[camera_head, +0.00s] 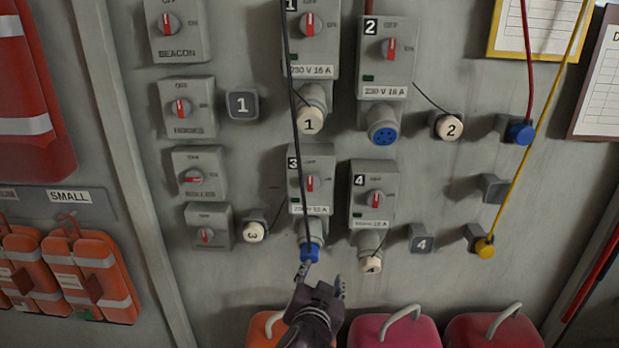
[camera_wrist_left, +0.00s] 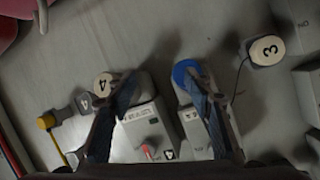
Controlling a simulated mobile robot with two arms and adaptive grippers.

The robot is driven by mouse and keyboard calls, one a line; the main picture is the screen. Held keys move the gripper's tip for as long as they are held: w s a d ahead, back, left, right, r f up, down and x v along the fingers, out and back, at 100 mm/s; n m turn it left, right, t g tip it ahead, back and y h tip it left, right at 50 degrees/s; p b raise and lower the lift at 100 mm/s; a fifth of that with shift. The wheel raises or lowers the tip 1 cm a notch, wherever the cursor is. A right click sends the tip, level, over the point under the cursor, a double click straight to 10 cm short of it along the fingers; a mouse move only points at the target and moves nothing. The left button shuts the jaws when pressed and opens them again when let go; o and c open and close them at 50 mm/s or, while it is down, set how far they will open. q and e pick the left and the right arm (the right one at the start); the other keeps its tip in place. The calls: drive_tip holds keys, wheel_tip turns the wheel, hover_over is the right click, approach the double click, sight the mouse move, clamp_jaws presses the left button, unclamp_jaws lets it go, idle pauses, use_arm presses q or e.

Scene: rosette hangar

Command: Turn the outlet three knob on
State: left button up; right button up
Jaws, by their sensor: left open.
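The outlet three box (camera_head: 296,205) is grey with a black "3" label. Its knob (camera_head: 310,183) has a red handle standing upright, in line with the mark at the top. A blue plug (camera_head: 309,252) with a dark cable sits in the socket below; it also shows in the left wrist view (camera_wrist_left: 183,72). My left gripper (camera_head: 321,281) is open and empty, just below the plug and well below the knob. In the left wrist view its fingers (camera_wrist_left: 168,98) overlap the blue plug and outlet four's cap. The outlet three knob is not seen there. My right gripper is not in view.
The cap marked 3 (camera_head: 253,232) is at the left. Outlets one (camera_head: 318,60) and two (camera_head: 397,70) are above. Cases (camera_head: 395,330) stand below. The dark cable runs down across outlet three's front.

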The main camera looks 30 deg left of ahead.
sight(310, 185)
use_arm(q)
wheel_tip(310, 185, up, 18)
drive_tip(key=s+a+f+n+t+y, duration=0.1)
drive_tip(key=a+n+t+y, duration=0.2)
drive_tip(key=p+x, duration=0.1)
drive_tip(key=x, duration=0.1)
drive_tip(key=p+x, duration=0.1)
drive_tip(key=x, duration=0.1)
drive_tip(key=p+x, duration=0.1)
drive_tip(key=x, duration=0.1)
drive_tip(key=shift+w+a+r+p, duration=0.2)
drive_tip(key=shift+a+r+p, duration=0.05)
drive_tip(key=shift+r+p, duration=0.15)
drive_tip(key=shift+w+a+f, duration=0.15)
drive_tip(key=shift+w+a, duration=0.05)
drive_tip(key=shift+w, duration=0.1)
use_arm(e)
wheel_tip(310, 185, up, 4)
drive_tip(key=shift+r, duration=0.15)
use_arm(q)
drive_tip(key=shift+c, duration=0.4)
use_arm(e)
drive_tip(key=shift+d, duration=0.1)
use_arm(q)
drive_tip(key=c, duration=1.1)
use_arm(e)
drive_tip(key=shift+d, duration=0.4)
